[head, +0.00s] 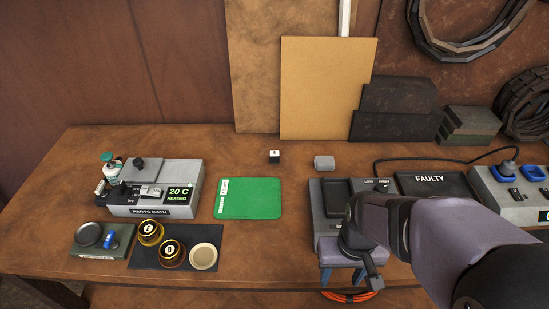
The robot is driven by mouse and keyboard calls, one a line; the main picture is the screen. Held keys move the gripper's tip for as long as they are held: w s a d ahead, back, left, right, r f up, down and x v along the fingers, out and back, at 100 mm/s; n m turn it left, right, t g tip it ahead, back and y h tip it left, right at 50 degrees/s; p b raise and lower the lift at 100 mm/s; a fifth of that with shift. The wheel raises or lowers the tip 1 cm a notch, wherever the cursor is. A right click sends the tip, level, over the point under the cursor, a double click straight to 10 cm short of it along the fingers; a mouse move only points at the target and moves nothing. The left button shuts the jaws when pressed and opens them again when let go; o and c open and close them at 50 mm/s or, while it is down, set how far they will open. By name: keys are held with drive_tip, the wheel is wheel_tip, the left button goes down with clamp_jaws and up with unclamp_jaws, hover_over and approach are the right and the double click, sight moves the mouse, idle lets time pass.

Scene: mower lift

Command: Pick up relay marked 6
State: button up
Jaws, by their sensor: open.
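A small black block with a white top (274,157) stands on the workbench behind the green mat. It looks like a relay; its top has a dark mark too small to read for certain. My gripper (342,276) is at the front edge of the bench, lower right of the block and well apart from it. Its blue-grey fingers are spread, with nothing visible between them. My arm comes in from the right and hides part of the grey test unit (327,215).
A plain grey block (324,162) sits right of the black one. A green mat (248,198) lies in front. A black FAULTY tray (436,184) is right. Boards lean behind.

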drive_tip(key=shift+r, duration=0.15)
wheel_tip(320, 180, up, 4)
drive_tip(key=t+p, duration=0.6)
drive_tip(key=t, duration=0.7)
hover_over(275, 157)
drive_tip(key=s, duration=0.6)
drive_tip(key=shift+t, duration=0.3)
drive_tip(key=f, duration=0.5)
drive_tip(key=shift+w+f, duration=0.15)
drive_tip(key=shift+w, duration=0.05)
drive_tip(key=shift+f, duration=0.2)
drive_tip(key=shift+x, duration=1)
drive_tip(key=shift+p, duration=0.3)
